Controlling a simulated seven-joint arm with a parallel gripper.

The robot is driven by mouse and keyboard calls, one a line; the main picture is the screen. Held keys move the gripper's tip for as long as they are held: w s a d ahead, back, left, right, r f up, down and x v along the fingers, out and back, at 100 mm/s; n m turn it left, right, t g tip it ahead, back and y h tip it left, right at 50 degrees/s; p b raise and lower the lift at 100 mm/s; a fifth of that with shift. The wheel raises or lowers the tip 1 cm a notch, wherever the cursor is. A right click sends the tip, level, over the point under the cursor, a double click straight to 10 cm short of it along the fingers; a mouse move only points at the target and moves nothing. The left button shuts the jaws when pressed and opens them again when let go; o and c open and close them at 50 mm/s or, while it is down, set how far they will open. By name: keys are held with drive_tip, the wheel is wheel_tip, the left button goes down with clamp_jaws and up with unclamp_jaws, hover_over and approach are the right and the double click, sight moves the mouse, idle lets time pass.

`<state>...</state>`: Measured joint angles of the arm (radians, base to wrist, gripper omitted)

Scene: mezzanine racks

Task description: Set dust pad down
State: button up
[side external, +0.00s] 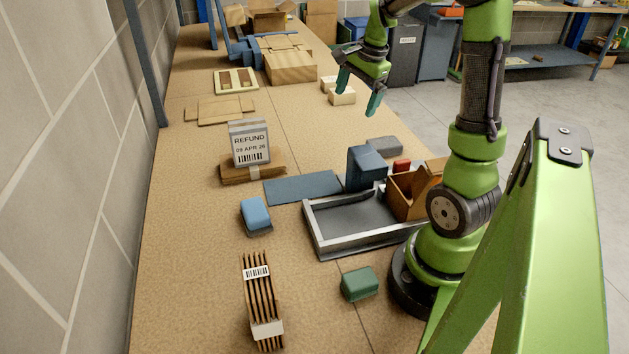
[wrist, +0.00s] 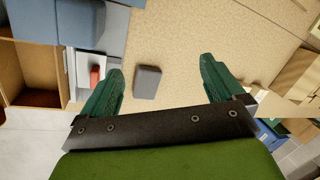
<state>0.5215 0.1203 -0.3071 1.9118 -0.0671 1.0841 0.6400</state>
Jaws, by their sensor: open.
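My gripper (side external: 358,92) is open and empty, held in the air above the right side of the bench, beyond the metal tray. A grey pad-like block (side external: 384,146) lies on the bench behind the tray; in the wrist view the grey block (wrist: 147,82) shows between the open fingers (wrist: 158,75), apart from them. A blue pad (side external: 256,214) with a darker underside lies left of the tray. A green pad (side external: 359,284) lies in front of the tray. I cannot tell for certain which is the dust pad.
A red block (side external: 401,165) is close by. The REFUND package (side external: 249,143) and a slatted bundle (side external: 258,300) stand left.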

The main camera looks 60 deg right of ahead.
drive_tip(key=a+r+n+t+y, duration=0.1)
drive_tip(key=a+r+n, duration=0.3)
drive_tip(key=a, duration=0.5)
drive_tip(key=a+r+n+t, duration=0.2)
drive_tip(key=a+n, duration=0.3)
drive_tip(key=a, duration=0.5)
drive_tip(key=s+a+n, duration=0.3)
drive_tip(key=a+n, duration=0.1)
drive_tip(key=a, duration=0.1)
drive_tip(key=s+a+n+t+y, duration=0.1)
drive_tip(key=s+a+n, duration=0.1)
drive_tip(key=a+n, duration=0.2)
drive_tip(key=shift+s+a+y, duration=0.3)
drive_tip(key=shift+s+a, duration=0.1)
drive_tip(key=shift+a, duration=0.5)
